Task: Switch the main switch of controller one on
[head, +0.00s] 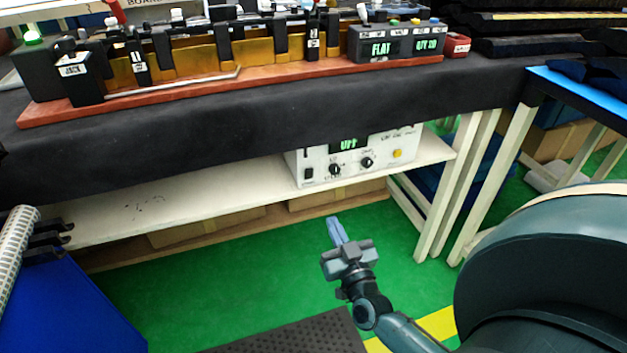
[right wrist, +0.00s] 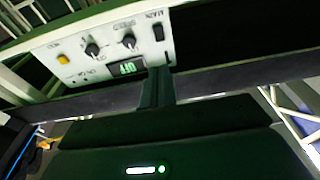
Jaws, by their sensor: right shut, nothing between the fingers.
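The controller (head: 357,158) is a white box on the shelf under the bench, its top hidden by the black cloth. Its green display (head: 348,143) seems to read OFF. The black main switch (head: 308,174) is at the lower left of its front. In the right wrist view the controller (right wrist: 108,32) appears upside down, with the switch (right wrist: 158,32) beside the word MAIN. My right gripper (head: 335,229) is shut and empty, in front of and below the shelf, apart from the controller. In the right wrist view the fingers (right wrist: 157,86) point towards the box.
The cream shelf (head: 215,188) is mostly clear left of the controller. The bench edge with black cloth (head: 200,125) overhangs it. Cream legs (head: 452,180) stand to the right. A blue bin (head: 60,300) is at lower left. Green floor (head: 230,270) lies open below.

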